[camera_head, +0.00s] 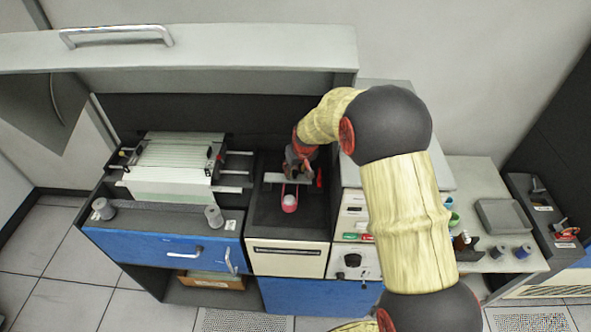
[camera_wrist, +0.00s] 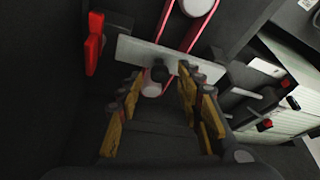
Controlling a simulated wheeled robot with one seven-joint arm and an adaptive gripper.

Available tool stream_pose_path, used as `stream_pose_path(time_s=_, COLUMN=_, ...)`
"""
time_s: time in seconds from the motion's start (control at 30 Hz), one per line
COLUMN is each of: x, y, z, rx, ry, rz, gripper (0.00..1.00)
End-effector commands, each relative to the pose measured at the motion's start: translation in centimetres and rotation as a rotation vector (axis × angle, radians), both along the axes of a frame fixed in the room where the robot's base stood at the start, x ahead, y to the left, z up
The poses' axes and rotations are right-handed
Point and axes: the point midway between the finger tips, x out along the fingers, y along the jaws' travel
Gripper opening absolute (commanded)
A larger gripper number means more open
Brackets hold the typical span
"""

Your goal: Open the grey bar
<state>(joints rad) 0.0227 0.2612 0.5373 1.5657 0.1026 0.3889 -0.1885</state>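Nothing is held. The fingertips are close to the bar's edge, but I cannot tell whether they touch it.
A red loop (camera_head: 289,202) runs past the bar, and a red lever (camera_wrist: 94,44) stands beside its left end. A slatted card unit (camera_head: 175,155) lies to the left. A raised grey lid (camera_head: 220,45) hangs behind. A control panel (camera_head: 353,262) is at the right.

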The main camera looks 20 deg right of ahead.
Motion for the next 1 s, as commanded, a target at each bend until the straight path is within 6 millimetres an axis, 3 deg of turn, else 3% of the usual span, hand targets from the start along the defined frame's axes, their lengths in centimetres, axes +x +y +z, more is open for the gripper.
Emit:
stream_pose_path(time_s=0.4, x=0.35, y=0.03, z=-0.82, rx=0.0, ry=-0.001, rz=0.0, gripper=0.36)
stream_pose_path(time_s=1.0, x=0.33, y=0.03, z=-0.8, rx=0.0, ry=-0.001, rz=0.0, gripper=0.02)
